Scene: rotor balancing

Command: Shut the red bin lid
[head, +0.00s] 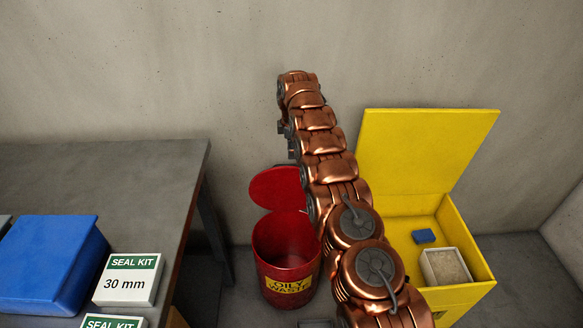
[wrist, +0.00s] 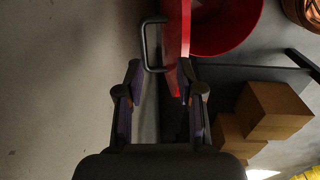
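The red bin (head: 287,262), labelled OILY WASTE, stands on the floor in the head view, and its mouth is open. Its red lid (head: 275,188) stands raised at the back, on the wall side. In the wrist view the lid (wrist: 178,28) is seen nearly edge-on, with a dark loop handle (wrist: 146,45) on its left face. My gripper (wrist: 160,78) is open, its fingers apart. The handle's lower end is just ahead of the fingertips, and the lid edge reaches the right finger; contact cannot be told. In the head view my arm hides most of the gripper.
A yellow bin (head: 425,150) with its lid up stands at the right, holding a blue block (head: 423,236) and a pale box (head: 445,267). A grey table (head: 110,185) at the left carries a blue bin (head: 45,262) and seal kit boxes (head: 127,280). Cardboard boxes (wrist: 268,110) sit near the red bin.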

